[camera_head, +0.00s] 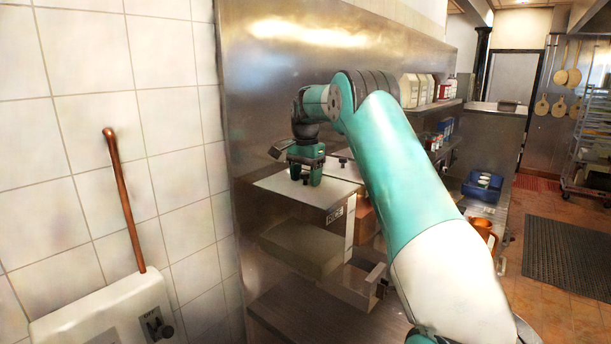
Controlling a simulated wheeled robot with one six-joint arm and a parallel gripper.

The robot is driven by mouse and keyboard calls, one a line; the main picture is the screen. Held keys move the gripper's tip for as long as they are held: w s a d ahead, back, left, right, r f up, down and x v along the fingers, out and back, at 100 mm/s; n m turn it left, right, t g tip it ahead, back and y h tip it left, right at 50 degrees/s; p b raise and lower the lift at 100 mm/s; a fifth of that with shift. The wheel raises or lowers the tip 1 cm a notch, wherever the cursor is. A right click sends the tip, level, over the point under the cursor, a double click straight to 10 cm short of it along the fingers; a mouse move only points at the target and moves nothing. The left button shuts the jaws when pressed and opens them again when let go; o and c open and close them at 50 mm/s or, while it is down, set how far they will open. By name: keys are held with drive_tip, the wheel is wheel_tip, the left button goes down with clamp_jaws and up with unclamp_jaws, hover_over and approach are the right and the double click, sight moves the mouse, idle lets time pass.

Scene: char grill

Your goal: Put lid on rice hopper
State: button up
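The rice hopper (335,215) is a metal box with a RICE label on its front, standing against the steel wall panel. A flat pale lid-like panel (332,192) lies at its top; I cannot tell whether it is fully seated. A similar panel with a small dark knob (343,160) lies just behind and to the right. My gripper (306,180) points down over the front panel, its teal fingers at or very near the surface. Any knob between the fingers is hidden, so I cannot tell whether they are shut on it.
White tiles and a copper pipe (125,200) are at left, above a white box (105,312). Shelves with jugs (410,90) are behind my arm. A blue bin (482,186) and an orange-brown pitcher (483,230) are at right. The floor with a dark mat (570,262) is open.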

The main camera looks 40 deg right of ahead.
drive_tip(key=shift+r, duration=0.15)
wheel_tip(320, 180, up, 12)
idle(0.5)
idle(0.5)
drive_tip(key=s+a+f+n+b, duration=0.3)
drive_tip(key=a+f+n+b, duration=0.1)
drive_tip(key=a, duration=0.5)
drive_tip(key=s+a+f+n+b, duration=0.3)
drive_tip(key=a+f+n, duration=0.15)
drive_tip(key=a, duration=0.35)
drive_tip(key=s+a+f+n+b, duration=0.2)
drive_tip(key=a+f+n+b, duration=0.2)
drive_tip(key=a, duration=0.5)
drive_tip(key=s+a+f+n+y+b, duration=0.1)
drive_tip(key=s+a+f+n+b, duration=0.1)
drive_tip(key=s+a+f, duration=0.3)
drive_tip(key=s+a+f+n+y+b, duration=0.1)
drive_tip(key=s+a+f+n+b, duration=0.2)
drive_tip(key=s, duration=1)
drive_tip(key=s+a+f+n+y+b, duration=0.2)
drive_tip(key=s+a+f+n, duration=0.4)
drive_tip(key=s+a+f, duration=0.1)
drive_tip(key=shift+s+f+b, duration=0.4)
drive_tip(key=shift+s+f, duration=0.35)
drive_tip(key=shift+s, duration=0.2)
